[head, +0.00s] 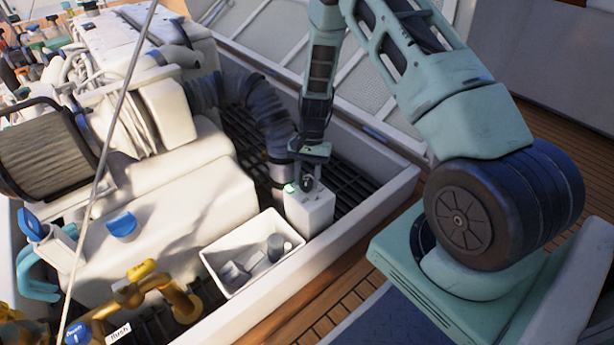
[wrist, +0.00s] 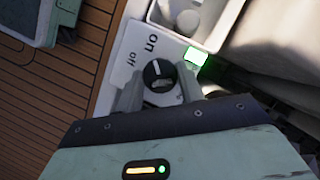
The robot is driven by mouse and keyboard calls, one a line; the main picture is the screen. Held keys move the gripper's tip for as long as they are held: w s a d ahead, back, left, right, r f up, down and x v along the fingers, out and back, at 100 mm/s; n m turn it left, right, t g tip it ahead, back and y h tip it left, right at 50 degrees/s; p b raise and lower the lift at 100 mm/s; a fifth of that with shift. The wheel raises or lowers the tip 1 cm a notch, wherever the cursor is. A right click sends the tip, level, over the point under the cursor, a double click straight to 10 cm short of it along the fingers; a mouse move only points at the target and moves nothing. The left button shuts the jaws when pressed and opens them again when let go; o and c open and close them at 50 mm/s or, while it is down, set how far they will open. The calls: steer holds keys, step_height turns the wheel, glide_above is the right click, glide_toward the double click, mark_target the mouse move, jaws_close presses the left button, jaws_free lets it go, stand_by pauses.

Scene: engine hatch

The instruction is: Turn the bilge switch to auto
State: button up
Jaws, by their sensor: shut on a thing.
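The bilge switch is a dark round knob (wrist: 158,75) on a white panel (wrist: 118,66). The panel carries the labels "on" and "off"; no "auto" label can be read in the visible part. A pale mark shows on the knob face, but I cannot tell which position it indicates. In the head view the switch sits on top of a white box (head: 312,214). My gripper (wrist: 158,72) is shut on the knob, one finger on each side. It comes down from above in the head view (head: 311,166). A green light (wrist: 195,56) glows beside the knob.
A white open bin (head: 222,272) with grey pieces inside stands left of the switch box. A dark corrugated hose (head: 255,105) runs behind it. The hatch's white rim (head: 365,222) lies to the right. Yellow pipework (head: 150,285) is at the lower left.

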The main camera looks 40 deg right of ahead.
steer(key=shift+r, duration=0.1)
steer(key=n+g+h+p, duration=0.1)
steer(key=n+p, duration=0.3)
steer(key=shift+w+a+r, duration=0.1)
steer(key=shift+r, duration=0.05)
steer(key=n+h+p, duration=0.1)
steer(key=n+p, duration=0.1)
steer(key=n+h+p, duration=0.1)
steer(key=n+p, duration=0.1)
steer(key=n, duration=0.1)
steer(key=shift+a+g, duration=0.15)
steer(key=shift+g, duration=0.25)
steer(key=n+h+p, duration=0.2)
steer(key=n+p, duration=0.1)
steer(key=n, duration=0.3)
steer(key=shift+a, duration=0.15)
steer(key=n+h+p, duration=0.1)
steer(key=n, duration=0.1)
steer(key=n+t+p, duration=0.1)
steer(key=n, duration=0.1)
steer(key=shift+a+f+n+t+h+p, duration=0.1)
steer(key=shift+f+n+t+h+p, duration=0.1)
steer(key=shift+n+t+h+p, duration=0.15)
steer(key=o, duration=1)
steer(key=p+v, duration=0.4)
steer(key=v, duration=1.3)
steer(key=shift+w+a+r, duration=0.1)
steer(key=shift+a, duration=0.1)
